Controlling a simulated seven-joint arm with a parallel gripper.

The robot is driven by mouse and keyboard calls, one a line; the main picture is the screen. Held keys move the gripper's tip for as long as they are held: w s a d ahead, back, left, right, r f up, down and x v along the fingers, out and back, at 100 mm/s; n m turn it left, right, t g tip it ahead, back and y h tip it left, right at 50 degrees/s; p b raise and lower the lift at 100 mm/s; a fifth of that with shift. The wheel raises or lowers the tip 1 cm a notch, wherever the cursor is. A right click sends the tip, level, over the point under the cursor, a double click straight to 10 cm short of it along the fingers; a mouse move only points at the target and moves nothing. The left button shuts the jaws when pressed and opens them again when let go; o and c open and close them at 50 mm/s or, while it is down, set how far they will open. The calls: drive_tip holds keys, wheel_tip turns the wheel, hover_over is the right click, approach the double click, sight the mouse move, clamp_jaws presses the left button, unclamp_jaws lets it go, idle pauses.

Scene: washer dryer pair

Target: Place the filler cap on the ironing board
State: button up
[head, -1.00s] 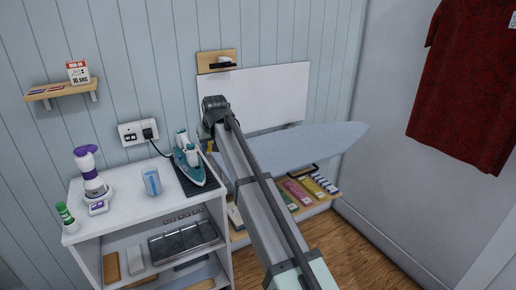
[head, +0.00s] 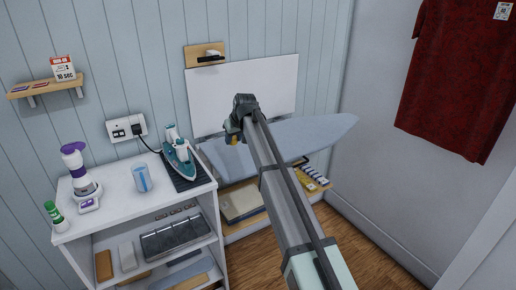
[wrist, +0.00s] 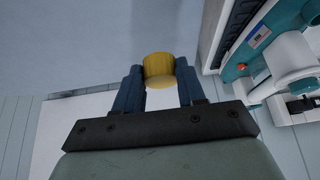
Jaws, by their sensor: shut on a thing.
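The filler cap, a short yellow cylinder (wrist: 158,68), is between the two dark blue fingers of my gripper (wrist: 159,82) in the wrist view. My gripper is shut on it. In the head view my gripper (head: 232,131) hangs over the left part of the ironing board, with a little yellow of the cap (head: 232,140) showing below it. The ironing board (head: 318,131) is pale grey-blue, its tip pointing right. My arm hides its middle. Its grey surface also shows in the wrist view (wrist: 95,45). I cannot tell the height of the cap above it.
A teal and white iron (head: 180,158) stands on a dark mat on the white shelf unit (head: 120,200), close to the board's left end. A blue cup (head: 142,177) and a purple-topped device (head: 78,165) are farther left. The board's right part is clear.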

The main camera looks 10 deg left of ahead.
sight(233, 163)
wheel_tip(233, 163, down, 10)
drive_tip(key=shift+r, duration=0.15)
idle(0.4)
drive_tip(key=o, duration=1.2)
drive_tip(key=shift+c, duration=0.2)
drive_tip(key=v, duration=1.2)
